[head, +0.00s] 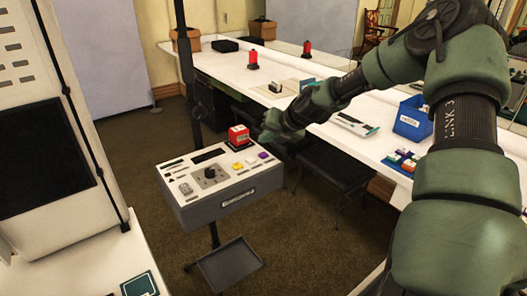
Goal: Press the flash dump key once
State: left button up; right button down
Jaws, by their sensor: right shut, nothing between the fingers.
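A grey control box (228,204) with a pale top panel stands on a dark pole. A large red block-shaped key (238,135) with small white marks stands up at the panel's back right. Small yellow (238,167), white (251,160) and purple (263,155) keys sit in front of it. The labels are too small to read, so I cannot tell which is the flash dump key. My right gripper (266,129) is shut and empty, just right of the red key and above the panel's right end. A small gap seems to separate them. My left gripper is out of view.
A dark upright pole (185,60) rises behind the box. A long white table (225,68) behind carries red lamp-like items (253,58), a blue bin (412,120) and small coloured pieces. A dark stool (335,165) stands below it. A small tray (230,265) hangs under the box.

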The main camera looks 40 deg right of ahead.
jog(key=shift+r+p, duration=0.7)
jog(key=shift+r, duration=0.7)
jog(key=shift+f, duration=0.15)
